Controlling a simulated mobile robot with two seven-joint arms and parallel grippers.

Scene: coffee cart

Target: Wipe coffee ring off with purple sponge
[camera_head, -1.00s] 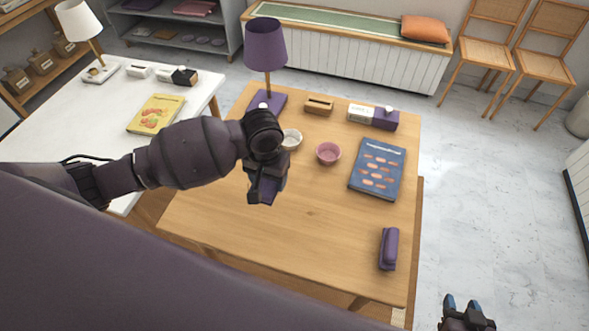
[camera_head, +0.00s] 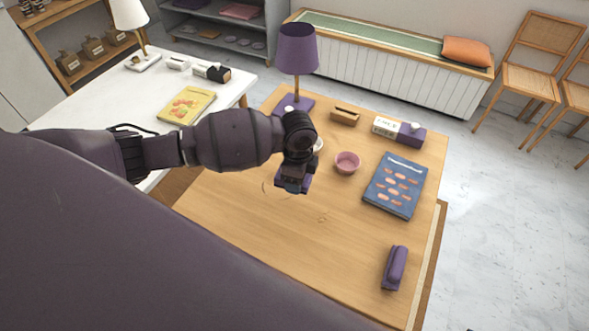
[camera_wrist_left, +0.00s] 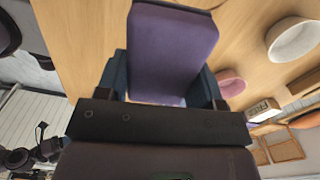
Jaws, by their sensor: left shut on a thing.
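The purple sponge (camera_wrist_left: 172,50) is held between the fingers of my left gripper (camera_wrist_left: 162,85), filling the gap in the left wrist view. In the head view my left gripper (camera_head: 293,182) is over the wooden table (camera_head: 240,225), left of the pink bowl, and hides most of the sponge. A faint brown coffee ring (camera_head: 265,187) shows in part on the wood beside the gripper; the arm and gripper cover the rest. Another faint mark (camera_head: 322,217) lies to its lower right. I cannot tell whether the sponge touches the wood. My right gripper is not in view.
A pink bowl (camera_head: 347,163) is right of the gripper, and a white bowl (camera_wrist_left: 293,39) is partly hidden behind it. A purple lamp (camera_head: 298,50) stands behind. A blue book (camera_head: 394,185) and a purple stapler-like object (camera_head: 394,268) lie at right. The front middle is clear.

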